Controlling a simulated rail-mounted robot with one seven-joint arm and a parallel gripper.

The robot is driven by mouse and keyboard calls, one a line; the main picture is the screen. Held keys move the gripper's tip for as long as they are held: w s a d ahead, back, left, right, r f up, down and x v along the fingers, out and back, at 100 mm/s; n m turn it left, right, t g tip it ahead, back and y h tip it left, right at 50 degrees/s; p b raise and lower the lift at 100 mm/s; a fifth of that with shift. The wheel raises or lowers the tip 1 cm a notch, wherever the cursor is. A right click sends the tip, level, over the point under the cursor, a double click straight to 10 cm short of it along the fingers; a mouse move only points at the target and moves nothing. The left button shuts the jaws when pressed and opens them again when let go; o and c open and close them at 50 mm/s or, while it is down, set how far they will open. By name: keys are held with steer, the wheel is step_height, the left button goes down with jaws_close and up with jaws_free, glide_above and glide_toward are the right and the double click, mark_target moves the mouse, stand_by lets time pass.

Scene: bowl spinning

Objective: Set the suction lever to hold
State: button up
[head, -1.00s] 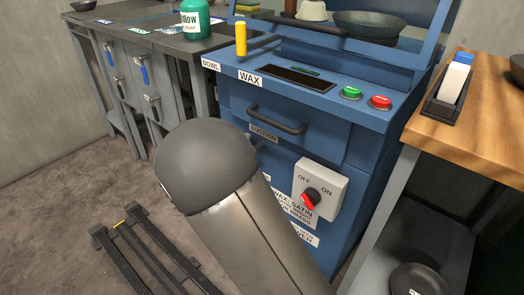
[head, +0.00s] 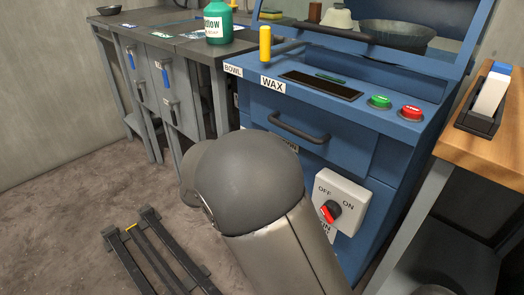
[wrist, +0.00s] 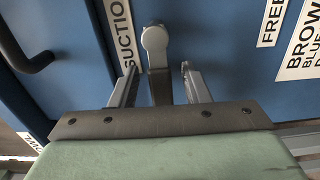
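The grey suction lever (wrist: 154,40) shows in the wrist view on the blue machine front, beside a white SUCTION label (wrist: 122,30). It has a round end at the top and a narrow bar running down toward my gripper. My gripper (wrist: 158,68) is open. Its two fingers stand on either side of the lever bar, with a visible gap on each side. The depth of the bar between the fingers is hard to tell. In the head view, my arm hides the gripper and the lever.
The blue machine (head: 330,135) has a dark drawer handle (head: 298,128), a green button (head: 379,102), a red button (head: 411,113) and an OFF/ON switch box (head: 341,201) with a red knob. A wooden bench (head: 485,150) stands at the right. A low black frame (head: 160,255) lies on the floor.

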steer(key=p+v, duration=0.4)
steer(key=v, duration=1.3)
steer(key=shift+s+a+p, duration=0.15)
steer(key=shift+a+p, duration=0.05)
steer(key=shift+p, duration=0.2)
steer(key=s+d+r+m+g+y+p, duration=0.1)
steer(key=s+d+r+m+g+p, duration=0.1)
steer(key=d+r+g+p, duration=0.5)
steer(key=s+d+r+m+g+p, duration=0.3)
steer(key=d+r+p, duration=0.5)
steer(key=d, duration=0.6)
steer(key=s+d+r+m+g+y+p, duration=0.1)
steer(key=s+d+r+m+y+p, duration=0.1)
steer(key=s+r+y+p, duration=0.3)
steer(key=s+d+r+m+g+y+p, duration=0.1)
steer(key=s+d+r+y+p, duration=0.3)
steer(key=r+p, duration=0.8)
steer(key=s+y+p, duration=0.2)
steer(key=s+p, duration=0.1)
steer(key=s, duration=0.1)
steer(key=shift+s+m+g, duration=0.15)
steer(key=shift+m+g, duration=0.25)
